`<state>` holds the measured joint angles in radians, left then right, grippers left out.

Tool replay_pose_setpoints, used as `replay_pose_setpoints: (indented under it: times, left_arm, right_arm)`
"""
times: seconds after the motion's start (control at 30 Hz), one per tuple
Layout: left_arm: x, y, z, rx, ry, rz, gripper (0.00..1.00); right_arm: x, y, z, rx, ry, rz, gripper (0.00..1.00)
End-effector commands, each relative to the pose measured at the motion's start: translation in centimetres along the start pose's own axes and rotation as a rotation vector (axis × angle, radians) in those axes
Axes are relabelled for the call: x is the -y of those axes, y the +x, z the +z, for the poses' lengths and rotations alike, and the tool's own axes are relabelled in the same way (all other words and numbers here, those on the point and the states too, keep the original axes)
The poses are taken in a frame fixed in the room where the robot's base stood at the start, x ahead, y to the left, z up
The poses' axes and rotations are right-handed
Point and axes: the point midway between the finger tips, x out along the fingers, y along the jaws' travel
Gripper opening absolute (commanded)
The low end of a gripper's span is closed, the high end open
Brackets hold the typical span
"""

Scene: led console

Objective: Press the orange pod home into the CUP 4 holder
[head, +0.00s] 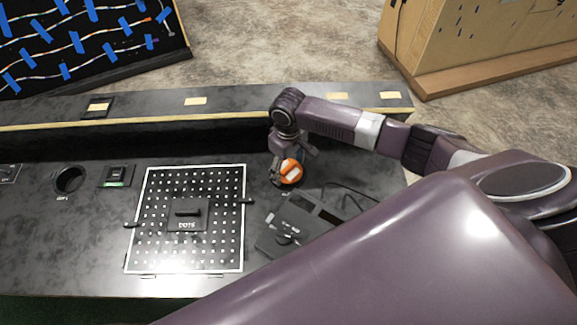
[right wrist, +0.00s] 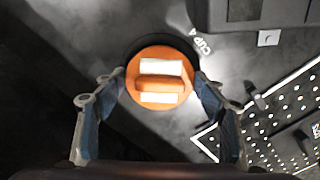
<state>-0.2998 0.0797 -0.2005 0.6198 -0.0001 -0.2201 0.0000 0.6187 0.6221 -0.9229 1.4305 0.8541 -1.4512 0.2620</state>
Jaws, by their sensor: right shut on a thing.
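The orange pod (head: 291,173) is round, with pale stripes across its top. It also shows in the right wrist view (right wrist: 161,80). My right gripper (head: 287,168) reaches down from above and is shut on the pod, one finger at each side. The dark round rim of the CUP 4 holder (right wrist: 155,39) shows beyond the pod, beside the printed CUP 4 label (right wrist: 201,44). The pod covers most of the holder's opening. I cannot tell how deep it sits or whether it is level. My left gripper is not in view.
A perforated panel (head: 150,225) with a white border and a black block (head: 187,214) lies left of the pod. A black box with a knob (head: 290,225) stands close to its right. An open round holder (head: 69,180) is at far left. A raised ledge (head: 230,110) runs behind.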

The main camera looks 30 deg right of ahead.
Motion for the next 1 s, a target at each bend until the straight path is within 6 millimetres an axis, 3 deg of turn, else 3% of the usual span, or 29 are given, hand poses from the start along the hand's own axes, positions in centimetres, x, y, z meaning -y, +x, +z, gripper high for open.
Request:
replay_pose_setpoints:
  times: [0.9, 0.93, 1.0]
  left_arm:
    - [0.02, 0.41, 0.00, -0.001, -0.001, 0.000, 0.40]
    - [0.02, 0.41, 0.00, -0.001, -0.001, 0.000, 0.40]
    - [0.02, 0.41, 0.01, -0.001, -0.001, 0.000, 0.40]
  right_arm:
    - [0.00, 0.98, -0.04, -0.001, 0.000, 0.000, 0.43]
    - [0.00, 0.98, -0.04, -0.001, 0.000, 0.000, 0.68]
    - [-0.01, 0.98, -0.04, -0.001, 0.000, 0.000, 0.75]
